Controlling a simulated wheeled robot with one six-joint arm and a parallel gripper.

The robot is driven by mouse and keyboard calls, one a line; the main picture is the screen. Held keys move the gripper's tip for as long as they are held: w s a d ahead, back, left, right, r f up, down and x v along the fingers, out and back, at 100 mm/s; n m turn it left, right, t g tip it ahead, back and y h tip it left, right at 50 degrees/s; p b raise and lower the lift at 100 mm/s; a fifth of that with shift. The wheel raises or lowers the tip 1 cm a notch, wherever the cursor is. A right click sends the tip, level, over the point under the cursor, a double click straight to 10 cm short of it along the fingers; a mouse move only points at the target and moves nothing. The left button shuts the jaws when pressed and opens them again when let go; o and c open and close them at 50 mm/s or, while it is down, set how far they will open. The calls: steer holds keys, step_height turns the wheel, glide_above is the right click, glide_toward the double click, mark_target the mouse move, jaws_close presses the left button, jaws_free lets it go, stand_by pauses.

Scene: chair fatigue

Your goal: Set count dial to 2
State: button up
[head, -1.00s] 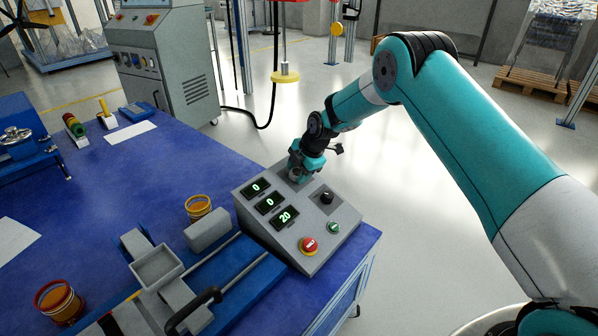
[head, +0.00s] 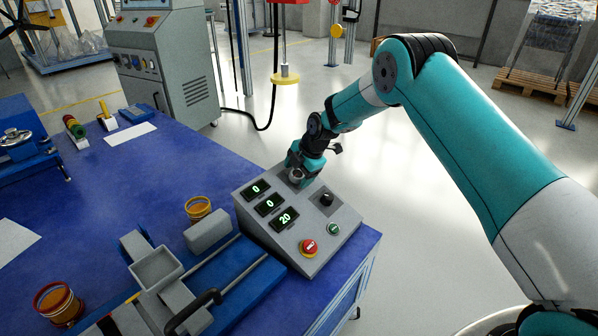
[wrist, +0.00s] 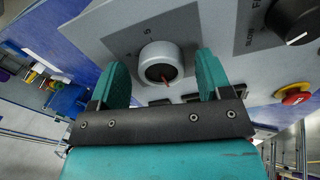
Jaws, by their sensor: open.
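The count dial (wrist: 160,62) is a round light-grey knob with a red pointer mark on its face. A printed "5" shows beside it on the dark plate. In the wrist view my gripper (wrist: 163,76) is open, with one teal finger on each side of the dial and gaps visible between. In the head view my gripper (head: 298,176) is at the top end of the control box (head: 340,222) and partly covers the dial. The box's displays (head: 270,204) read 0, 0 and 20. The dial's exact setting cannot be read.
A black knob (head: 326,198), a green button (head: 333,229) and a red stop button (head: 308,247) share the box face. A blue bench fixture (head: 240,284) with a black handle stands beside the box. Orange-rimmed cups (head: 198,207) stand on the blue table (head: 150,185).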

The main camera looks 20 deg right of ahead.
steer(key=p+v, duration=0.2)
steer(key=v, duration=1.5)
steer(key=shift+p, duration=0.4)
steer(key=shift+s+d+r, duration=0.1)
steer(key=shift+s+d, duration=0.05)
steer(key=s+a+r+m+g, duration=0.1)
steer(key=s+a+r+m, duration=0.3)
steer(key=s, duration=0.4)
steer(key=s+a+r+m, duration=0.3)
steer(key=s+r, duration=0.3)
steer(key=s, duration=0.1)
steer(key=s+a+r+m+g+y, duration=0.2)
steer(key=s+m, duration=0.6)
steer(key=s, duration=1.6)
step_height(320, 180, up, 22)
steer(key=h+p, duration=0.1)
steer(key=p, duration=2.1)
steer(key=shift+a+r+m+p, duration=0.15)
steer(key=shift+a+m+p, duration=0.15)
steer(key=shift+m, duration=0.1)
